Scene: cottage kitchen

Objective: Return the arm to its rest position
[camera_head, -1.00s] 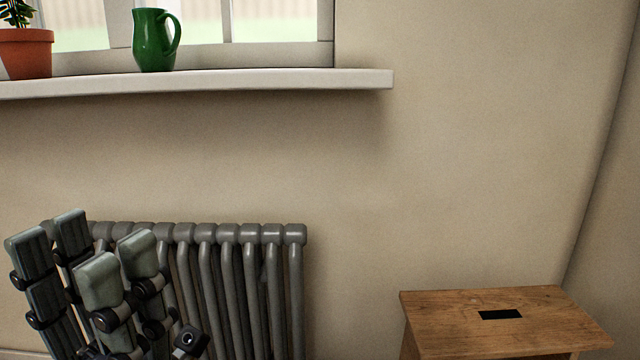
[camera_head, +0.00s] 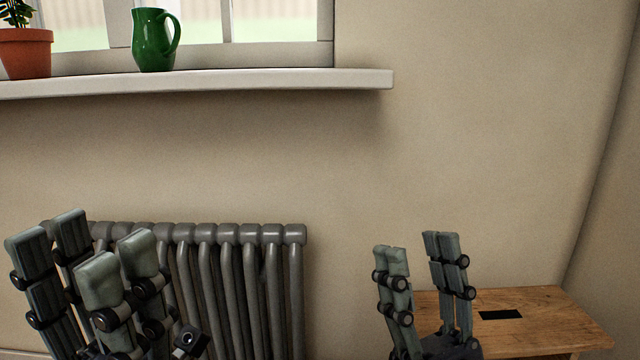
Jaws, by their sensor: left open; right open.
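My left gripper (camera_head: 98,255) is at the lower left in the head view, in front of the radiator. Its fingers point up and stand apart, open, with nothing between them. My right gripper (camera_head: 421,255) is at the lower centre right, in front of the left part of the wooden stool. Its fingers also point up, spread apart and empty. The lower parts of both arms are outside the picture.
A grey radiator (camera_head: 251,270) stands against the wall. A wooden stool (camera_head: 555,320) with a dark slot is at the lower right. Above, a window sill (camera_head: 250,82) carries a green jug (camera_head: 153,42) and a potted plant (camera_head: 25,55). The wall between is bare.

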